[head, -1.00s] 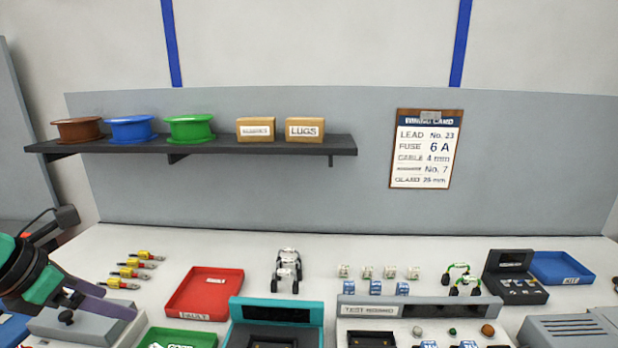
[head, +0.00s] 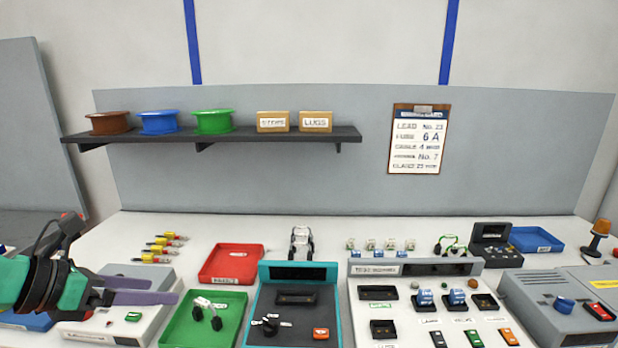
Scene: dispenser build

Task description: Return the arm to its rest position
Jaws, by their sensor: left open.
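My left gripper (head: 145,291) comes in from the left edge, over the grey box (head: 160,270) at the front left. Its two purple fingers point right and are apart, with nothing seen between them. The fingertips are left of the green tray (head: 172,334), and I cannot tell how high they are above the box. My right gripper is out of view.
A red tray (head: 230,278), a teal-framed panel (head: 264,300) and a grey test board (head: 400,330) fill the bench. A grey machine (head: 540,310) and an orange beacon (head: 599,240) stand at the right. Several yellow-red connectors (head: 158,250) lie behind the gripper.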

